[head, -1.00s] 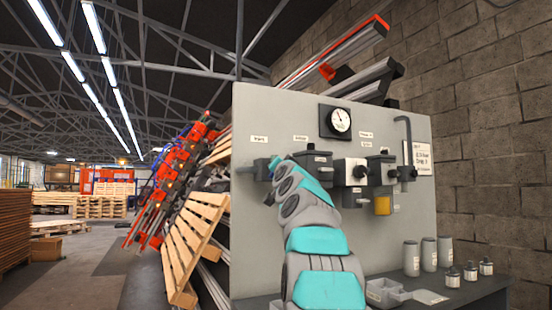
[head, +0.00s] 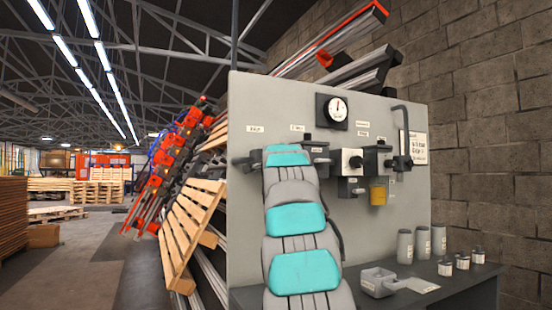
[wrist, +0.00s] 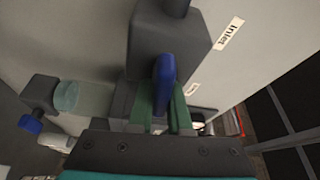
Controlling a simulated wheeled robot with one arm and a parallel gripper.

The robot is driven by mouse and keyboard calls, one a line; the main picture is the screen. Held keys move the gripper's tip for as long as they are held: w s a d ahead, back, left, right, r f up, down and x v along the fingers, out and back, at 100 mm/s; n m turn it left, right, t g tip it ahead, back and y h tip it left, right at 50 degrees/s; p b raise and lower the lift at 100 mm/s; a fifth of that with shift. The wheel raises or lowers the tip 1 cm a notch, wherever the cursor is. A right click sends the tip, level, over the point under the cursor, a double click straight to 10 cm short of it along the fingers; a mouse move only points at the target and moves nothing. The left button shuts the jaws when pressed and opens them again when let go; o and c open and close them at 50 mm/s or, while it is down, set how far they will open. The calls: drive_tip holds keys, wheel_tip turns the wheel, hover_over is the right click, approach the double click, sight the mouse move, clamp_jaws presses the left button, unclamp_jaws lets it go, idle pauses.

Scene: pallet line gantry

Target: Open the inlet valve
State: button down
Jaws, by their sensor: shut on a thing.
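In the wrist view, the inlet valve has a dark grey body (wrist: 165,35) and a blue lever handle (wrist: 164,70). A white label reading "Inlet" (wrist: 229,33) is on the panel beside it. My gripper (wrist: 162,112) has its green finger pads on either side of the blue handle and is shut on it. The handle runs roughly up and down in the wrist picture. In the head view, my arm hides the gripper and the handle. A grey fitting (head: 245,163) shows at the arm's left on the panel.
The grey panel (head: 250,220) carries a round gauge (head: 336,109), a grey regulator with a black knob (head: 354,162) and a yellow-bowled filter (head: 378,193). Grey canisters (head: 422,243), small bottles (head: 462,261) and an open tray (head: 377,281) stand on the bench below. A tilted wooden pallet (head: 190,225) is at left.

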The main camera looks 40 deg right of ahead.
drive_tip(key=shift+d+f+m+g, duration=0.1)
drive_tip(key=shift+f+m+g, duration=0.25)
drive_tip(key=shift+m, duration=0.65)
drive_tip(key=shift+y, duration=0.3)
drive_tip(key=c, duration=0.9)
unclamp_jaws()
drive_tip(key=shift+o, duration=0.2)
drive_tip(key=b+v, duration=0.2)
drive_tip(key=v, duration=0.5)
drive_tip(key=shift+s+a, duration=0.25)
drive_tip(key=shift+s, duration=0.05)
